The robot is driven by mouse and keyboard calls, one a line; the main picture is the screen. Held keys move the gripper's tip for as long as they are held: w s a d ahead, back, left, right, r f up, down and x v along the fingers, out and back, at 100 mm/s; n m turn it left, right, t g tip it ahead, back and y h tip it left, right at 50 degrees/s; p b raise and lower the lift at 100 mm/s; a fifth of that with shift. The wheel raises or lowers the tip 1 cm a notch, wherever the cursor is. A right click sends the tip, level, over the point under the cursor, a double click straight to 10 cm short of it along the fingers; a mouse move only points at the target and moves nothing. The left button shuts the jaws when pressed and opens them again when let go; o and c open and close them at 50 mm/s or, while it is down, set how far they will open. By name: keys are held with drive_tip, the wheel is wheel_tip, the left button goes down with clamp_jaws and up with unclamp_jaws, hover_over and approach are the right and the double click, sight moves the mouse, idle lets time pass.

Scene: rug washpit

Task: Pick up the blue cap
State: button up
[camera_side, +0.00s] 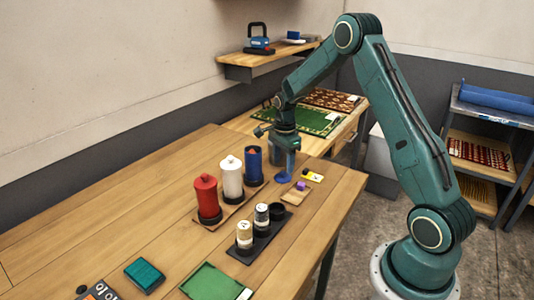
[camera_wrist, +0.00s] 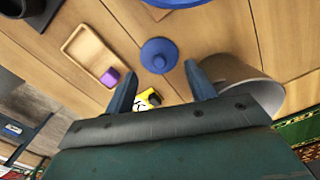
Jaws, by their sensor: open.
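The blue cap (camera_side: 284,178) is a round disc with a small knob, lying on the wooden table. In the wrist view the cap (camera_wrist: 159,55) lies just beyond my fingertips, roughly centred between them and not gripped. My gripper (camera_side: 288,166) points down close above the cap in the side view; its two fingers (camera_wrist: 160,85) are spread apart with nothing held. The exact height over the cap is hard to tell. A blue canister (camera_side: 252,165) without a lid stands left of the cap, beside a lidded white canister (camera_side: 231,178) and a lidded red canister (camera_side: 206,197).
A grey metal bin (camera_wrist: 238,82) stands close to the right finger. A small wooden tray (camera_wrist: 82,58), a purple block (camera_wrist: 110,77) and a yellow item (camera_wrist: 147,100) lie near the cap. A dark rack (camera_side: 258,236) with small jars is nearer the camera.

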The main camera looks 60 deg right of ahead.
sight(283, 172)
drive_tip(key=shift+f, duration=1.95)
drive_tip(key=shift+c, duration=0.2)
drive_tip(key=shift+a, duration=0.1)
clamp_jaws()
